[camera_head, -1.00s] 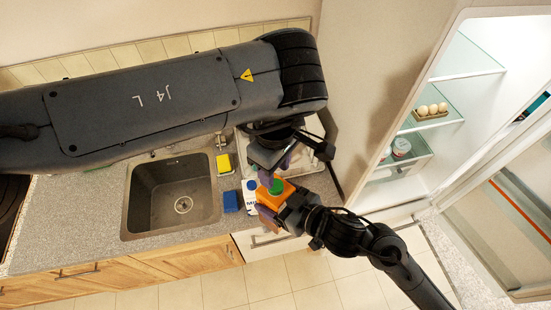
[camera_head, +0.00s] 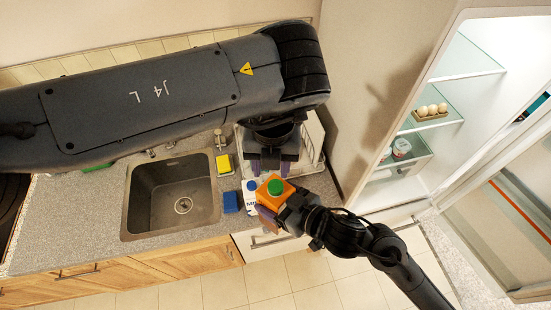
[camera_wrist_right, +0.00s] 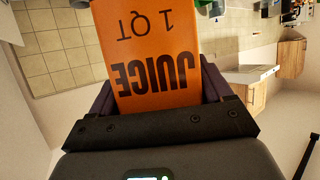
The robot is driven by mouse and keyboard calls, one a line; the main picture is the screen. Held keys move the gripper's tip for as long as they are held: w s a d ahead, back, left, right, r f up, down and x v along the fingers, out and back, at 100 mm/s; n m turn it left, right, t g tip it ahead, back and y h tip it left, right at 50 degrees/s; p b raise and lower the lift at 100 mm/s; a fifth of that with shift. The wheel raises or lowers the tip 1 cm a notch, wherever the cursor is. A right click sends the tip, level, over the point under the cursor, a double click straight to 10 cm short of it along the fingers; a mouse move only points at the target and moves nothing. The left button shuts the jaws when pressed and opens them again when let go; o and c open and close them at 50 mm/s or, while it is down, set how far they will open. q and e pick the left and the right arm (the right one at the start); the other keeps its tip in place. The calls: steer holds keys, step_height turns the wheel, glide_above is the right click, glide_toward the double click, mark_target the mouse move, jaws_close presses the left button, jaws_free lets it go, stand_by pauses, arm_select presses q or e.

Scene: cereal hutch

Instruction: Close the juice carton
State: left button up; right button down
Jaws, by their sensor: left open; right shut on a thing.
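The orange juice carton (camera_head: 270,191) is in front of the counter's edge in the head view, with its green cap (camera_head: 275,187) on its top. Whether the cap is fully tight cannot be told. My right gripper (camera_head: 270,208) is shut on the carton; in the right wrist view the carton (camera_wrist_right: 148,50) sits between its fingers with the JUICE lettering upside down. My left gripper (camera_head: 271,166) is open and empty, just behind and above the carton, apart from the cap.
A milk carton with a blue cap (camera_head: 251,186) stands close to the juice carton's left. A blue sponge (camera_head: 231,202), a yellow sponge (camera_head: 224,163) and the sink (camera_head: 145,205) lie further left. A dish rack (camera_head: 312,140) is behind. The open fridge (camera_head: 440,150) is at right.

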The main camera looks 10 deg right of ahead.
arm_select(q)
steer(key=n, duration=0.4)
steer(key=shift+r, duration=0.15)
steer(key=n, duration=0.4)
steer(key=shift+r+n, duration=0.15)
steer(key=shift+n, duration=0.15)
steer(key=n, duration=0.6)
steer(key=shift+r, duration=0.15)
steer(key=n, duration=0.4)
steer(key=shift+r+n, duration=0.15)
steer(key=shift+n, duration=0.15)
steer(key=n, duration=0.5)
steer(key=shift+r+n, duration=0.25)
steer(key=shift+n, duration=0.15)
steer(key=n, duration=0.4)
steer(key=shift+s+d+r+n, duration=0.1)
steer(key=shift+s+r+n, duration=0.05)
steer(key=shift+r+n, duration=0.15)
steer(key=shift+d+n, duration=0.1)
steer(key=shift+n, duration=0.2)
steer(key=shift+s+d+r, duration=0.15)
steer(key=shift+d, duration=0.05)
